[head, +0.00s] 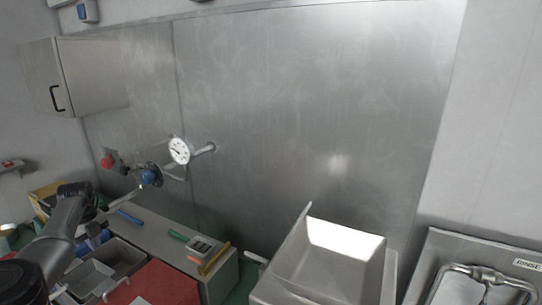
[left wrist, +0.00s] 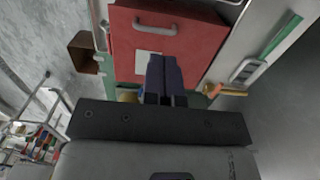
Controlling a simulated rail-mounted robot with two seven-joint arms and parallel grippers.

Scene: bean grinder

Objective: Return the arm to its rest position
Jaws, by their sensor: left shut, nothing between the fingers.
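My left arm comes in from the lower left of the head view. My left gripper (left wrist: 166,78) shows in the left wrist view with its dark fingers together and nothing between them. They appear in front of a red box (left wrist: 195,40) with a metal handle; I cannot tell how far apart they are. The red box (head: 160,284) also shows at the lower left of the head view. My right gripper is not in view.
A grey bench (head: 150,232) carries a handheld device with a display (head: 203,247) and green and orange-handled tools. Grey bins (head: 92,280) stand left of the red box. A white-lit metal hopper (head: 340,245) and a sink (head: 465,270) lie right. A gauge (head: 180,150) projects from the wall.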

